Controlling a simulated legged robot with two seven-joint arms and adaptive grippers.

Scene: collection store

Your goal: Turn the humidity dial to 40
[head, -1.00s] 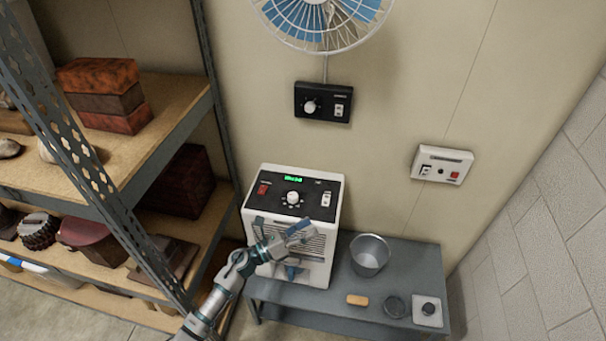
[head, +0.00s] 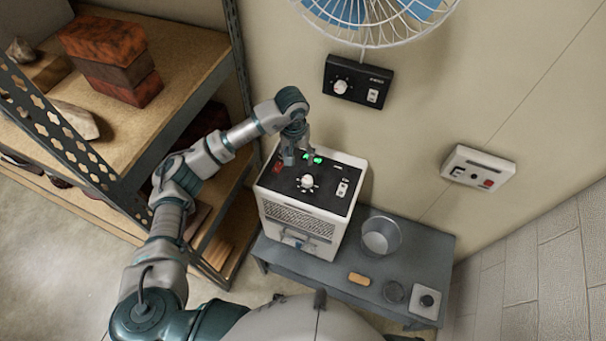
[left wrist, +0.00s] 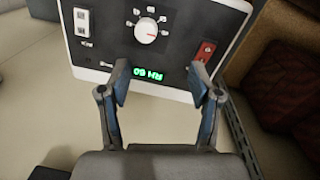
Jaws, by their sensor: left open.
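A white humidity unit (head: 295,228) with a black top panel stands on the low grey table. Its white round dial (head: 307,181) sits mid-panel; the dial also shows near the top of the left wrist view (left wrist: 146,30). A green display (head: 312,159) lies behind the dial. In the left wrist view the display (left wrist: 146,73) appears upside down, seemingly an RH value with uncertain digits. My left gripper (head: 297,158) is over the rear left of the panel, apart from the dial. Its two fingers (left wrist: 159,78) are open and empty, with the display between them. My right gripper is out of view.
A red switch (head: 278,167) and a white switch (head: 342,189) flank the dial. A black control box (head: 357,82) and a white box (head: 478,168) hang on the wall. A metal shelf (head: 235,65) is at left.

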